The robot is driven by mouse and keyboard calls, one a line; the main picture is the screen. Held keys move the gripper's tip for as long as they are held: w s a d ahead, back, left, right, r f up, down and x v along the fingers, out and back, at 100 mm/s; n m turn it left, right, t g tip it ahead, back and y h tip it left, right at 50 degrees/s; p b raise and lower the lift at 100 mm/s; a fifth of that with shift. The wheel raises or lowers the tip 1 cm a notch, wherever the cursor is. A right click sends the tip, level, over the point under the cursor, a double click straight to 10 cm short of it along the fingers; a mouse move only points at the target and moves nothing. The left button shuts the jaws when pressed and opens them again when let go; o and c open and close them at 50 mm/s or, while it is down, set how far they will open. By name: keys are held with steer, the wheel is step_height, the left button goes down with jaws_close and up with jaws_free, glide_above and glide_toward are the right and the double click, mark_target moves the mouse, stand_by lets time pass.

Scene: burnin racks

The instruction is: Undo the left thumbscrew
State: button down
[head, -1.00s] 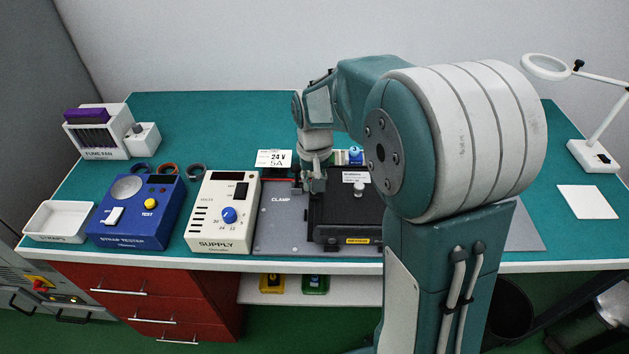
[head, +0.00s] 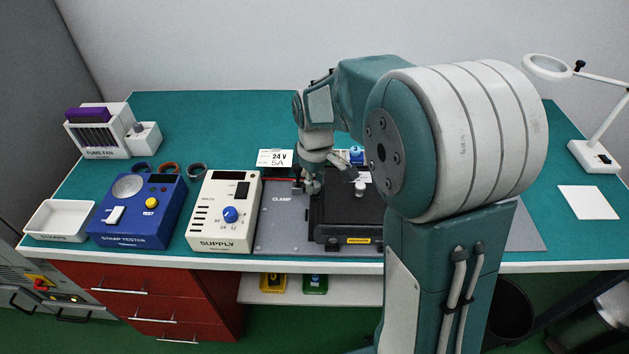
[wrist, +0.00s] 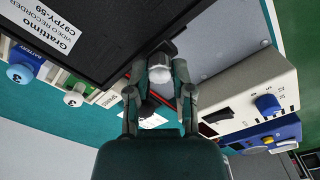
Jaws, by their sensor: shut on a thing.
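The black recorder unit (head: 335,218) sits on the grey clamp plate (head: 281,228). A white label is on it in the wrist view. My gripper (head: 310,187) is down at the unit's left edge. In the wrist view my gripper (wrist: 160,88) has one finger on each side of a pale round knob, the left thumbscrew (wrist: 160,69), and is shut on it. The fingers partly cover its sides. In the head view the gripper hides this thumbscrew.
The cream supply box (head: 223,205) stands left of the plate, with the blue strap tester (head: 137,210) beyond it. A 24 V card (head: 274,158) stands behind the plate. A blue-topped item (head: 356,155) stands behind the unit. My arm hides the unit's right side.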

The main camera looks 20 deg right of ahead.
steer(key=shift+s+f, duration=0.2)
stand_by(0.3)
steer(key=shift+c, duration=2.4)
jaws_free()
steer(key=shift+w+r, duration=0.1)
steer(key=shift+r, duration=0.2)
step_height(320, 180, up, 12)
steer(key=shift+f, duration=0.25)
steer(key=shift+w, duration=0.1)
